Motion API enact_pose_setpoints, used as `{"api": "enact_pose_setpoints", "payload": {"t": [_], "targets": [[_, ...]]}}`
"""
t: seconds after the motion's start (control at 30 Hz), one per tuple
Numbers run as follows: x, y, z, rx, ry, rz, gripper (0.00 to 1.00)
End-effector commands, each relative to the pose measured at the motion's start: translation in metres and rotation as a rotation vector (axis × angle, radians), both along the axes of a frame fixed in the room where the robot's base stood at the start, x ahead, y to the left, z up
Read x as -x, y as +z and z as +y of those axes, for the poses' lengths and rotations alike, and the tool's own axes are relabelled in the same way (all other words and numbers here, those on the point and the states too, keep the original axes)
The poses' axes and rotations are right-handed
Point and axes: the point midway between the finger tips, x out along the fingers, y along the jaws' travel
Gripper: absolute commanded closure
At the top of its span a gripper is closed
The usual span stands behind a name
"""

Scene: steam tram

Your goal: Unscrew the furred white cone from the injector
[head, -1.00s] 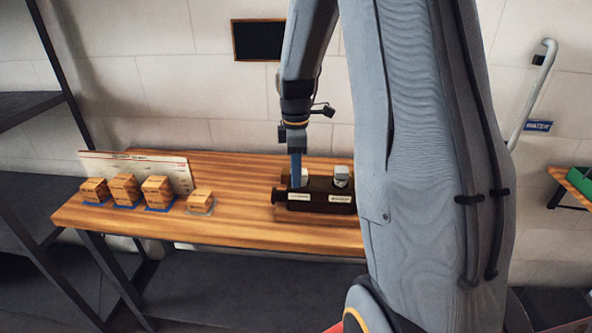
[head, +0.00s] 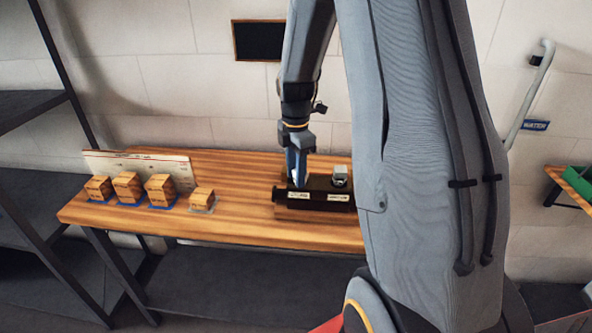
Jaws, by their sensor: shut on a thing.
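The injector (head: 318,203) is a dark block with pale labels on its front, lying on the wooden bench. A light grey fitting (head: 340,176) stands on its right part. My gripper (head: 298,181) points down at the left part of the injector's top. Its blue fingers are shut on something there. The fingers hide what they hold, so I cannot make out the white cone or its furring.
Several small wooden blocks (head: 128,187) stand on blue pads on the bench's left. Another block (head: 202,198) stands on a grey pad nearer the injector. A white card (head: 140,168) stands behind them. Bare bench (head: 240,215) lies between the blocks and injector. My arm hides the bench's right end.

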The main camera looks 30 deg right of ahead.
Motion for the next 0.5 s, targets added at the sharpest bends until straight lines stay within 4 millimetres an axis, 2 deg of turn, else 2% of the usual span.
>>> {"api": "enact_pose_setpoints", "payload": {"t": [0.2, 0.5], "targets": [[0.0017, 0.0007, 0.0002, 0.0, 0.106, 0.0, 0.98], [0.0016, 0.0002, 0.0001, 0.0, 0.116, 0.0, 0.98]]}}
